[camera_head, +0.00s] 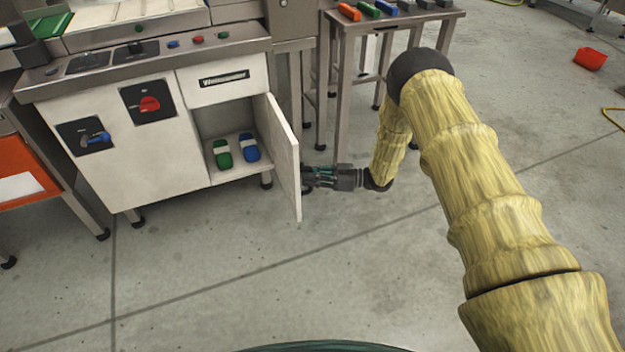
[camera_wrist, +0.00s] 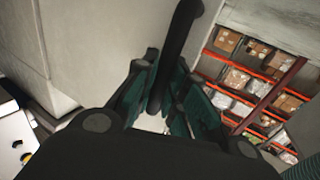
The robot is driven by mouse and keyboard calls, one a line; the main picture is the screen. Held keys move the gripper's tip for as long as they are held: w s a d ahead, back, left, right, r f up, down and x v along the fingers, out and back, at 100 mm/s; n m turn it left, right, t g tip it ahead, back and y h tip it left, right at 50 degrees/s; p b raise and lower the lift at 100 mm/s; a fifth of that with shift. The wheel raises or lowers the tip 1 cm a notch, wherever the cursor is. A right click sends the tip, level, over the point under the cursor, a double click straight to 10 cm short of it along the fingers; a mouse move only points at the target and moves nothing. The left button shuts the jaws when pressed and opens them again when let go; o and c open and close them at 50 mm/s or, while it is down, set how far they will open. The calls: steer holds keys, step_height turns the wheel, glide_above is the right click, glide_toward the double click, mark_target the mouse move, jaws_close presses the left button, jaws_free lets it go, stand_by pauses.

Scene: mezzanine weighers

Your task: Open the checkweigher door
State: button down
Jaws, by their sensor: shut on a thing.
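The checkweigher (camera_head: 150,135) is a white cabinet on metal legs at the left in the head view. Its door (camera_head: 284,158) stands swung well open, hinged at the right of the compartment. My gripper (camera_head: 312,177) is at the outer face of the door, near its free edge. In the wrist view my gripper (camera_wrist: 160,100) is shut around a black bar-like door handle (camera_wrist: 182,42). The pale door panel (camera_wrist: 85,45) fills the left of that view. In the head view the handle is hidden by my gripper.
Inside the open compartment lie a green item (camera_head: 223,154) and a blue item (camera_head: 249,147). A metal side table (camera_head: 395,22) with coloured blocks stands behind my arm. A red bin (camera_head: 589,59) is on the floor at the far right. The floor in front is clear.

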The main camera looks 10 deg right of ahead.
steer(key=shift+w+d, duration=0.4)
steer(key=shift+d, duration=0.35)
steer(key=c, duration=1.5)
jaws_free()
steer(key=shift+o, duration=0.2)
steer(key=shift+d, duration=0.1)
steer(key=s+d, duration=0.2)
steer(key=d, duration=0.9)
steer(key=shift+d, duration=0.3)
